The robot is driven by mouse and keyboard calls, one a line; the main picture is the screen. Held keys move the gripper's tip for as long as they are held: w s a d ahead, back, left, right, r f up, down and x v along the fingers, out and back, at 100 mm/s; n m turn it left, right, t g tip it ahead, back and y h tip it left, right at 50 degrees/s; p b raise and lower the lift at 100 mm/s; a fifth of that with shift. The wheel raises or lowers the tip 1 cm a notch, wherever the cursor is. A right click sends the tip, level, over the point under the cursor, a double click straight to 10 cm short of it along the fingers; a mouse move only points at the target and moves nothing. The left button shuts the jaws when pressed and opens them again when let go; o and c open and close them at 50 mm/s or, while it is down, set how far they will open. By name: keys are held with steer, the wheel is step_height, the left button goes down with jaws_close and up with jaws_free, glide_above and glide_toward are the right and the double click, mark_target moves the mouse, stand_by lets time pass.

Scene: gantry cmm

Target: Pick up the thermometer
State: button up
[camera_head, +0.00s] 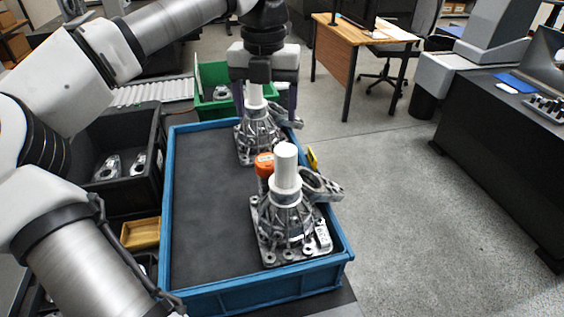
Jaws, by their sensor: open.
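I cannot tell for sure which object is the thermometer. A small white device (322,236) with dark marks leans at the right of the near metal casting's base. A small yellow item (312,158) shows at the blue tray's right wall, and an orange-capped item (264,165) stands behind the near casting's white shaft. My gripper (265,112) is open and points down at the far end of the tray. Its fingers are apart on either side of the far casting's white shaft; whether they touch anything is unclear.
The blue tray (163,215) holds a near casting (282,222) and a far casting (258,137); its left half is bare. A black bin (125,135) with metal parts and a small wooden box (140,233) stand left. A green bin (212,108) is behind. Open floor lies right.

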steer(key=p, duration=0.1)
glide_above(267, 160)
steer(key=f, duration=0.8)
steer(key=shift+s+d, duration=0.1)
steer(key=shift+s, duration=0.3)
steer(key=shift+w+f+p, duration=0.2)
steer(key=shift+f+p, duration=0.5)
steer(key=shift+f, duration=0.6)
steer(key=shift+w+f+p, duration=0.15)
steer(key=shift+f+p, duration=0.5)
steer(key=shift+f, duration=0.65)
steer(key=c, duration=1.2)
steer(key=shift+r, duration=0.15)
